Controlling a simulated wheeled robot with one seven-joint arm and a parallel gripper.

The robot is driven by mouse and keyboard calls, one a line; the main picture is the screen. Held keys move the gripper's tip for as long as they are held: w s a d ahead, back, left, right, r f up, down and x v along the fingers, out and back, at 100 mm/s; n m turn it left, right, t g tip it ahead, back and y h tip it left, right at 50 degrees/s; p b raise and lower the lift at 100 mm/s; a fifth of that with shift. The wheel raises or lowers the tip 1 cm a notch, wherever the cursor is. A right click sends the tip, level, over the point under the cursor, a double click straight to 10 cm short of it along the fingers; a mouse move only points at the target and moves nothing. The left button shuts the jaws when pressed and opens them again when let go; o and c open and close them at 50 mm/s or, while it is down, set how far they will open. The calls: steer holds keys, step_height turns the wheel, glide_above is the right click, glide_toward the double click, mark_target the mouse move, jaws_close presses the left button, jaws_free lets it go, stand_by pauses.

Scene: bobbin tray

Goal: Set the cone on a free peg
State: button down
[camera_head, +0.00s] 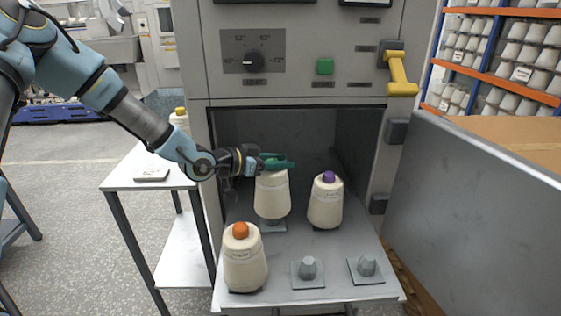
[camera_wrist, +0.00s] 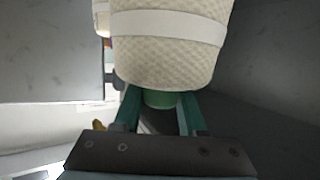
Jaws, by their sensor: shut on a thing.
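A cream cone (camera_head: 272,197) hangs upright from my gripper (camera_head: 276,162), which is shut on its top end. In the wrist view the cone (camera_wrist: 170,45) fills the upper middle, and its green tip (camera_wrist: 160,99) sits between the green fingers (camera_wrist: 160,112). Below the cone is the back-left peg's square base (camera_head: 273,227). A little grey shows between the cone's bottom and this base; I cannot tell how far the peg is inside the cone. Two bare pegs, front middle (camera_head: 308,268) and front right (camera_head: 367,266), stand on the tray (camera_head: 340,248).
An orange-topped cone (camera_head: 245,260) stands at the tray's front left, and a purple-topped cone (camera_head: 325,202) at the back right. Grey cabinet walls (camera_head: 362,150) enclose the tray's back. An open door panel (camera_head: 470,215) is at right, a white side table (camera_head: 125,177) at left.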

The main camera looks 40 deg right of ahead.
steer(key=shift+f, duration=0.3)
steer(key=shift+f+b, duration=1.8)
steer(key=shift+f, duration=0.15)
stand_by(0.4)
steer(key=shift+c, duration=2)
jaws_free()
steer(key=b+v, duration=0.1)
steer(key=v, duration=0.9)
steer(key=shift+a+b, duration=0.3)
steer(key=shift+a, duration=0.1)
steer(key=shift+w, duration=0.2)
